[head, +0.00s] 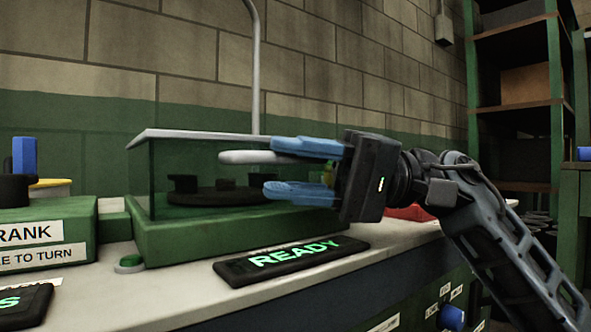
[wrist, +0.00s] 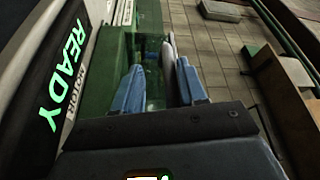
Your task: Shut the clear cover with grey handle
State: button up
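The clear cover (head: 165,172) is a see-through box with a pale top edge, standing over a green base (head: 185,237) on the counter. It looks level and low on the base, but I cannot tell whether its lower edge rests fully there. Dark round parts show inside. Its grey handle (head: 243,157) sticks out at the front, between my gripper's blue fingers. My gripper (head: 271,167) is open, one finger just above the handle and one well below. In the wrist view, my gripper (wrist: 160,67) has the handle (wrist: 168,53) close to its right finger; contact is unclear.
A black READY sign (head: 290,260) lies on the counter in front of the base. A green crank box (head: 45,235) stands at left. A grey bent pipe (head: 256,70) rises behind the cover. Shelves (head: 515,100) stand at the right. A red object (head: 410,212) lies behind my wrist.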

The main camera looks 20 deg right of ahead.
jog(key=shift+s+d+f+p, duration=0.15)
jog(key=shift+d+p, duration=0.05)
jog(key=shift+d, duration=1.1)
jog(key=shift+s+d+f+p, duration=0.15)
jog(key=shift+d+p, duration=0.1)
jog(key=shift+d, duration=1)
jog(key=shift+s+d+f+p, duration=0.15)
jog(key=shift+d+p, duration=0.05)
jog(key=shift+d, duration=1.1)
